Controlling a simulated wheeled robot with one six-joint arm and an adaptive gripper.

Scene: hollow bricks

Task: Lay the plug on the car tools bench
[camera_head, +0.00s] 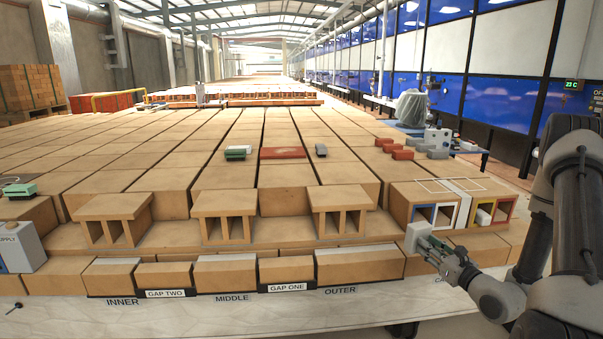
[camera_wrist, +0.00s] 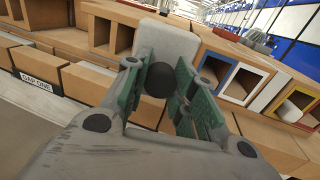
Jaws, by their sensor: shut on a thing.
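My gripper (camera_head: 430,247) is shut on a pale grey block with rounded corners, which looks like the plug (camera_head: 417,235). It holds the plug in front of the right-hand bricks, left of the coloured openings. In the wrist view the plug (camera_wrist: 168,43) stands beyond the green-padded fingers (camera_wrist: 155,95), with a dark round part between them. The fingers hide its near side. A blue-edged bench (camera_head: 470,150) with equipment on it stands at the far right. I cannot tell whether it is the car tools bench.
Hollow bricks with openings (camera_head: 225,215) stand in a row. Blue, white, yellow and red frames edge openings (camera_head: 445,214) at right. Front blocks sit above labels INNER, GAP TWO, MIDDLE, GAP ONE and OUTER. Red blocks (camera_head: 402,154) and a green-topped item (camera_head: 236,152) lie on the bricks.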

